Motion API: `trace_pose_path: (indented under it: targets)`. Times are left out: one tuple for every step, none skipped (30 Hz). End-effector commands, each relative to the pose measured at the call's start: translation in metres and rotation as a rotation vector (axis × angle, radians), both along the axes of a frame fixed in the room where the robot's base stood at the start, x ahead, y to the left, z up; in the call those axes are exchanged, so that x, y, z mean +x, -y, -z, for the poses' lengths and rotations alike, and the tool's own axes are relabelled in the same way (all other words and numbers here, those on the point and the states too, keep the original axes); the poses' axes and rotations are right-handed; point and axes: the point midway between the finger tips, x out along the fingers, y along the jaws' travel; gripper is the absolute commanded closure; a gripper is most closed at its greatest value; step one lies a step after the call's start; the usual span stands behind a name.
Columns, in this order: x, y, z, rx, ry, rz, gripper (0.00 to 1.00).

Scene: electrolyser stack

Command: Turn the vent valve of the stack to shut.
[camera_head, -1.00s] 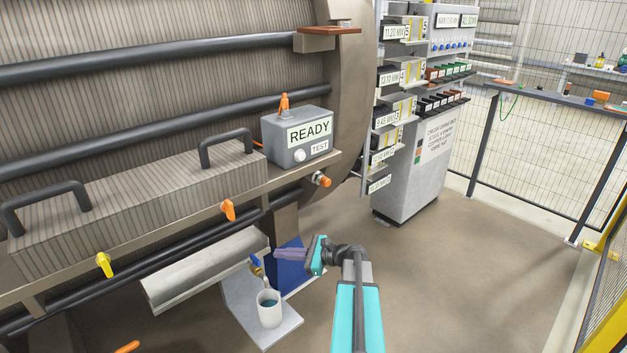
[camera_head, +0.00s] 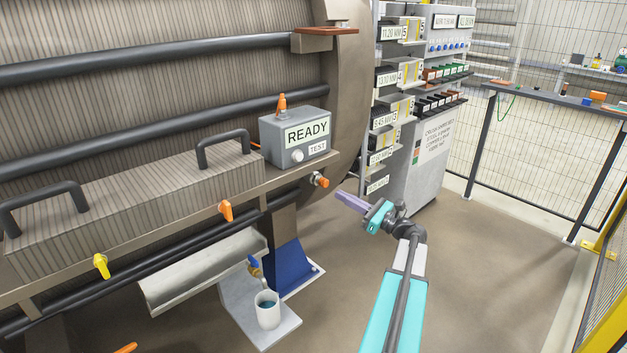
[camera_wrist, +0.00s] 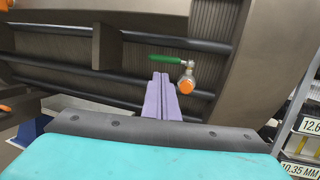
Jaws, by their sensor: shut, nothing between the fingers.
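No label in view names the vent valve. A small valve with an orange round end (camera_head: 319,180) sticks out at the right end of the stack's lower rail. In the wrist view a metal fitting with an orange end (camera_wrist: 186,84) has a green lever (camera_wrist: 168,60) reaching left from it, apparently the same valve. My gripper (camera_head: 341,196) is shut and empty, its lavender fingers pointing up and left, just right of and below the orange end. In the wrist view my fingertips (camera_wrist: 160,77) show just below the green lever; contact cannot be told.
An orange handle (camera_head: 226,211) and a yellow handle (camera_head: 101,265) sit along the rail. A blue-handled tap (camera_head: 254,266) is above a cup (camera_head: 267,309). A grey box reading READY (camera_head: 295,138) stands on the rail. A shelf rack (camera_head: 390,110) is behind. Floor at right is clear.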

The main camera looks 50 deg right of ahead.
Motion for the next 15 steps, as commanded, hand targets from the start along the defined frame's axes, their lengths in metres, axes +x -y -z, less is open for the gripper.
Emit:
trace_pose_path:
  targets:
    - [0.001,0.0,0.0,0.0,0.0,0.0,1.0]
    - [0.001,0.0,0.0,0.0,-0.001,0.0,1.0]
    - [0.002,0.0,0.0,0.0,-0.001,0.0,1.0]
    - [0.003,-0.001,0.0,-0.001,-0.001,0.0,1.0]
    - [0.005,-0.001,-0.001,-0.001,-0.001,0.0,1.0]
    - [0.007,-0.001,-0.001,-0.001,-0.001,0.0,1.0]
    - [0.009,-0.001,-0.001,-0.001,-0.001,0.0,1.0]
    - [0.011,-0.001,-0.002,-0.001,-0.001,0.0,1.0]
    - [0.015,-0.002,-0.002,-0.001,-0.001,0.0,1.0]
    - [0.018,-0.003,-0.003,-0.001,-0.001,-0.001,1.0]
    - [0.021,-0.004,-0.004,-0.002,-0.001,-0.002,1.0]
    - [0.026,-0.004,-0.005,-0.002,-0.001,-0.002,1.0]
    - [0.029,-0.005,-0.005,-0.002,-0.001,-0.002,1.0]
    - [0.033,-0.005,-0.006,-0.001,-0.001,-0.001,1.0]
    - [0.039,-0.006,-0.007,-0.002,-0.001,-0.002,1.0]
